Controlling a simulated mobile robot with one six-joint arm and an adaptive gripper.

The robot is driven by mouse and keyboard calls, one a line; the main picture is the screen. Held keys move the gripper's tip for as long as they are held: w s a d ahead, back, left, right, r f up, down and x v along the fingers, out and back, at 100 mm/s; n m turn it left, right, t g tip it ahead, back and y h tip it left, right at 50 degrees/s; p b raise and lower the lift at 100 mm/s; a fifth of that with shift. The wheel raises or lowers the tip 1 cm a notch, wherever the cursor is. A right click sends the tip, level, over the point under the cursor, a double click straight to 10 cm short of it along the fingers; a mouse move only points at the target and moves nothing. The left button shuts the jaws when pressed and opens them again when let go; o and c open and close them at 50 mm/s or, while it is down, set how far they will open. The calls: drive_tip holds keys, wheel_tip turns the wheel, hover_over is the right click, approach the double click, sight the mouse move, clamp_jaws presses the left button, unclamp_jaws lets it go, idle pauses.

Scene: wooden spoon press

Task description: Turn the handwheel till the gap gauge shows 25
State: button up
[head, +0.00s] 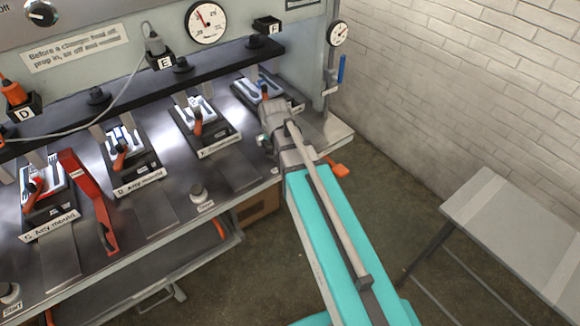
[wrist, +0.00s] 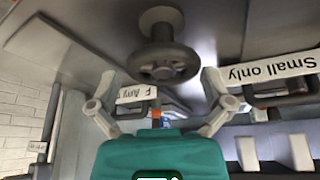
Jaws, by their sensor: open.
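A dark grey spoked wheel (wrist: 163,64) on a short post shows at the top middle of the wrist view. It looks like the handwheel; in the head view I cannot make it out behind my arm. My gripper (wrist: 158,82) is open, its fingers spread left and right just below the wheel in the picture, and holds nothing. In the head view my gripper (head: 272,112) is near the mould at station F. A large dial (head: 207,22) with a red needle and a smaller dial (head: 338,34) are on the machine; I cannot tell which is the gap gauge or read it exactly.
Several moulds, such as one with an orange handle (head: 201,117), stand along the bench. A grey table (head: 525,230) stands right; floor between is clear.

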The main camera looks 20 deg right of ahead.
drive_tip(key=shift+n+y, duration=0.8)
drive_tip(key=shift+n, duration=1.3)
drive_tip(key=shift+w+d+n+g+y, duration=0.1)
drive_tip(key=shift+n+g+y, duration=0.2)
drive_tip(key=shift+n, duration=0.65)
drive_tip(key=shift+w+n+g+y, duration=0.1)
drive_tip(key=shift+n+y, duration=0.3)
drive_tip(key=shift+n, duration=0.55)
drive_tip(key=n+g+y, duration=0.1)
drive_tip(key=n, duration=0.2)
drive_tip(key=shift+n, duration=0.3)
drive_tip(key=n+g, duration=0.1)
drive_tip(key=n, duration=0.2)
drive_tip(key=shift+w+n+y, duration=0.15)
drive_tip(key=shift+n+y, duration=0.25)
drive_tip(key=shift+d+r+g+p, duration=0.1)
drive_tip(key=shift+r+g+p, duration=0.2)
drive_tip(key=shift+r+p, duration=0.1)
drive_tip(key=p+v, duration=1.2)
drive_tip(key=v, duration=0.1)
drive_tip(key=s+a+f+m+h, duration=0.1)
drive_tip(key=s+a+m+h, duration=0.1)
drive_tip(key=s+m, duration=0.5)
drive_tip(key=s+a+f+m+g+h+b, duration=0.1)
drive_tip(key=s+a+m+h, duration=0.1)
drive_tip(key=s+a+m, duration=0.2)
drive_tip(key=shift+s+f+m, duration=0.4)
drive_tip(key=shift+s+m, duration=1.3)
drive_tip(key=shift+s, duration=0.65)
